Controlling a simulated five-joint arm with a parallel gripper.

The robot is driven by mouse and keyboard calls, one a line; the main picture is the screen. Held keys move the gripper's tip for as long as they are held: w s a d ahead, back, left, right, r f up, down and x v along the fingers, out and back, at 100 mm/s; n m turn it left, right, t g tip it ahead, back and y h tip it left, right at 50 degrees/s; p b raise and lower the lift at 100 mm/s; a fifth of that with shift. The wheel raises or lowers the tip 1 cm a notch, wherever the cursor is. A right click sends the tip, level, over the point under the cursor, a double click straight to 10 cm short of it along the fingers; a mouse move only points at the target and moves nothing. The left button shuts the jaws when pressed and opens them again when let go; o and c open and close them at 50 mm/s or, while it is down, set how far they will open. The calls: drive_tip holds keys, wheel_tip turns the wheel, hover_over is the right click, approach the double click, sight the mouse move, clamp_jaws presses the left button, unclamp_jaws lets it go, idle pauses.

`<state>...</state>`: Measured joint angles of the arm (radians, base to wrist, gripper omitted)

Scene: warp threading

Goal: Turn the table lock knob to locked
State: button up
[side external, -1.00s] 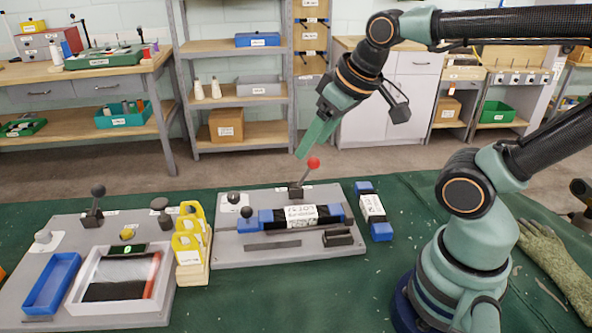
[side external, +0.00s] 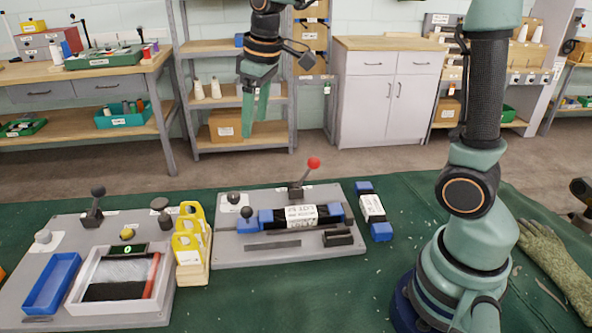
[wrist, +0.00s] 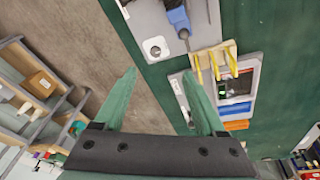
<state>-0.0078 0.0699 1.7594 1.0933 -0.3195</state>
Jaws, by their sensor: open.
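A dark round knob on a white plate (side external: 234,198) sits at the back left of the right-hand grey board (side external: 345,250). My gripper (side external: 255,125) is open and empty, pointing down, high above and behind the right-hand board. In the wrist view a round knob on a white plate (wrist: 155,48) shows beyond my parted fingers (wrist: 159,75).
A red-ball lever (side external: 313,163) and a blue-mounted dark-knobbed lever (side external: 246,212) stand on the right-hand board. Yellow pieces in a wooden holder (side external: 193,270) stand between the boards. A labelled blue-ended block (side external: 373,210) lies right. Air around my gripper is clear.

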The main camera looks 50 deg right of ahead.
drive_tip(key=w+f+n+g, duration=0.2)
drive_tip(key=w+f, duration=0.3)
drive_tip(key=w, duration=0.1)
drive_tip(key=n, duration=0.1)
approach(233, 194)
drive_tip(key=shift+g, duration=0.3)
wheel_tip(233, 194, down, 8)
drive_tip(key=shift+w+f, duration=0.15)
drive_tip(key=shift+f, duration=0.1)
clamp_jaws()
